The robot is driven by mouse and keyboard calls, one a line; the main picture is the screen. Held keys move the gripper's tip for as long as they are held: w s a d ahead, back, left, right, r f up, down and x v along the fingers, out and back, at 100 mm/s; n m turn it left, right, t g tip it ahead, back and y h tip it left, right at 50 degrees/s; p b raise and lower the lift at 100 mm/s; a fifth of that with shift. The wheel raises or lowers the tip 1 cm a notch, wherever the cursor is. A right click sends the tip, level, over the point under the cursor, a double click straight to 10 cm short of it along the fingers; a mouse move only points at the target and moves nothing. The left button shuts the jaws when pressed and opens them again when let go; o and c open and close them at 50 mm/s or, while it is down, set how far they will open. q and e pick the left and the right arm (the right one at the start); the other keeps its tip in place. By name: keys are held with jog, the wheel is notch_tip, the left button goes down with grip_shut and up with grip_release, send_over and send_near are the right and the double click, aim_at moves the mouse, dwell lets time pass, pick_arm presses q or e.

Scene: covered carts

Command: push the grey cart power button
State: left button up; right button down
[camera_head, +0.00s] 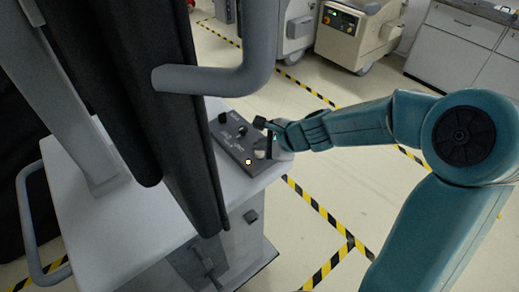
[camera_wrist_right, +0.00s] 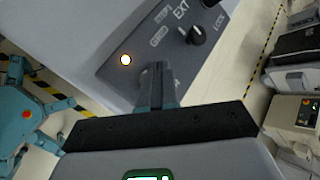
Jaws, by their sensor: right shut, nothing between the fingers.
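The grey cart (camera_head: 130,235) stands at the left in the head view, with a dark control panel (camera_head: 228,140) on the right part of its top. The panel bears black knobs and a small round glowing button (camera_head: 248,162) near its front end. The wrist view shows the lit button (camera_wrist_right: 126,60) and a black knob (camera_wrist_right: 193,36). My right gripper (camera_head: 268,140) is at the panel's right edge, shut and empty. In the wrist view its fingertips (camera_wrist_right: 157,70) lie over the panel, right of the lit button. Contact cannot be told. My left gripper is not in view.
A black cover (camera_head: 125,90) and a grey curved handle (camera_head: 225,80) rise over the cart, left of and above the panel. Other carts (camera_head: 350,30) and white cabinets (camera_head: 455,45) stand at the back. Open floor with yellow-black tape (camera_head: 325,270) lies to the right.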

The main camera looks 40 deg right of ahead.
aim_at(263, 155)
notch_tip(263, 155, up, 6)
jog(key=p, duration=0.5)
jog(key=shift+p, duration=0.3)
jog(key=shift+s, duration=0.15)
